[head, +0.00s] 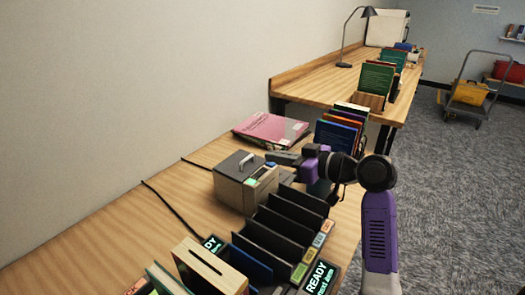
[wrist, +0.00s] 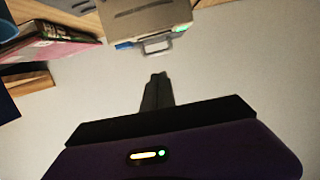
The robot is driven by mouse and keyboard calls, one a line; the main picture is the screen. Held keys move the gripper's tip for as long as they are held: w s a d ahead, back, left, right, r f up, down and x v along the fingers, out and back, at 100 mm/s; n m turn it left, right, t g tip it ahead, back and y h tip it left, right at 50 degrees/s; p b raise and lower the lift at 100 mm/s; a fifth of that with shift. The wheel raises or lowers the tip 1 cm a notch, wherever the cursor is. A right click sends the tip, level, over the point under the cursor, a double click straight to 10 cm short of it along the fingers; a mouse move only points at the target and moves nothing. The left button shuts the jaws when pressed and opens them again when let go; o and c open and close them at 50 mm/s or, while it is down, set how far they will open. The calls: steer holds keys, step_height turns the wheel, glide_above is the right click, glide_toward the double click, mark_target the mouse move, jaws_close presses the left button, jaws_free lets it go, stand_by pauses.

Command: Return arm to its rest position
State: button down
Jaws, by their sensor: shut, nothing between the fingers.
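My arm, with purple and black links, reaches in from the right in the head view. My gripper (head: 277,157) extends left over the table, just behind the handled beige box (head: 232,194). In the wrist view the dark fingers of my gripper (wrist: 158,76) are together, with nothing between them. The box also shows at the top of the wrist view (wrist: 145,20), with its grey handle toward the fingertips and a visible gap between them. The rest position itself is not marked in either view.
Pink books (head: 268,127) lie behind the box. Upright books (head: 337,130) stand behind my wrist. A black slotted rack (head: 285,228) and a wooden slotted box (head: 208,268) are in front. The wall (head: 120,90) bounds the left; carpet (head: 450,200) is clear at right.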

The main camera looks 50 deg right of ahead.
steer(key=shift+s+f, duration=0.1)
steer(key=shift+s, duration=0.75)
steer(key=d+r+m+t+h, duration=0.1)
steer(key=d+r+m+h, duration=0.3)
steer(key=d+h, duration=0.15)
steer(key=s+a+f+m+h+p, duration=0.1)
steer(key=s+a+f, duration=0.1)
steer(key=a, duration=0.3)
steer(key=s+a+f+m+h+p, duration=0.1)
steer(key=s+a+f, duration=0.2)
steer(key=s+a, duration=0.2)
steer(key=s+a+f+m+h+p, duration=0.1)
steer(key=s+a+f+p, duration=0.1)
steer(key=a, duration=0.5)
steer(key=shift+s+f+m+h, duration=0.2)
steer(key=shift+s+m+h, duration=0.2)
steer(key=shift+s, duration=0.35)
steer(key=s+a+f+n+g+y+p, duration=0.1)
steer(key=s+a+n+y+p, duration=0.3)
steer(key=s+a, duration=1.2)
steer(key=a+f+n+y, duration=0.1)
steer(key=a+n+y, duration=0.1)
steer(key=y, duration=0.3)
steer(key=shift+s+a+n+g, duration=0.15)
steer(key=shift+n+g, duration=0.25)
steer(key=shift+n, duration=0.4)
